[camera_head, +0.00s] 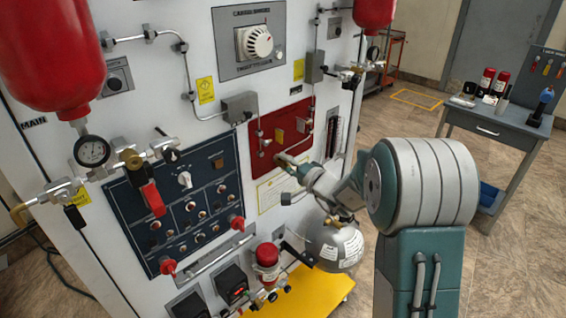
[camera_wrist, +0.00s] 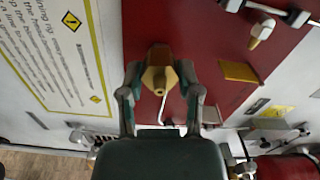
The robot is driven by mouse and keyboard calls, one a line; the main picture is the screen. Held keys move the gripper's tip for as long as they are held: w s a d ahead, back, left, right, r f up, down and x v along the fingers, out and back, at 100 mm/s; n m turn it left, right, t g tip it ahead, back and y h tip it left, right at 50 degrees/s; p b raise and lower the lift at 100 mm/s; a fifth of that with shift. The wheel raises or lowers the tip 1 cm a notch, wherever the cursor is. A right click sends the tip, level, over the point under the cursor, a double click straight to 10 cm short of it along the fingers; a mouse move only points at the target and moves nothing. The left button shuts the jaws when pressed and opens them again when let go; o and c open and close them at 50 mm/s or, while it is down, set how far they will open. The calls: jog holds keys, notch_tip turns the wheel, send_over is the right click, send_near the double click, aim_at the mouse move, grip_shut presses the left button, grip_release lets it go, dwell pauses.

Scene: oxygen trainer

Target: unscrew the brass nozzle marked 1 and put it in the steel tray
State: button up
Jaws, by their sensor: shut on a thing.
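A brass hex-shaped nozzle (camera_wrist: 158,78) sits in front of the red panel (camera_wrist: 215,35) in the wrist view. My gripper (camera_wrist: 160,80) has a finger on each side of it and is shut on it. I cannot read a number on the nozzle, and cannot tell whether it is still threaded in. I cannot pick out the steel tray for certain in either view.
A yellow plate (camera_wrist: 238,72) and a pale orange-tipped fitting (camera_wrist: 262,32) stick out near the nozzle. A grey side table (camera_head: 500,122) with red bottles (camera_head: 487,82) stands at the right. A grey round tank (camera_head: 335,246) is below my arm. Open floor lies between rig and table.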

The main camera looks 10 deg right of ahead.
jog(key=shift+s+a+f, duration=0.1)
jog(key=shift+f, duration=0.15)
jog(key=shift+n, duration=1.7)
grip_shut()
jog(key=shift+f, duration=0.1)
jog(key=shift+n, duration=1.8)
jog(key=shift+n, duration=0.5)
jog(key=o, duration=0.8)
grip_release()
jog(key=shift+o, duration=1.3)
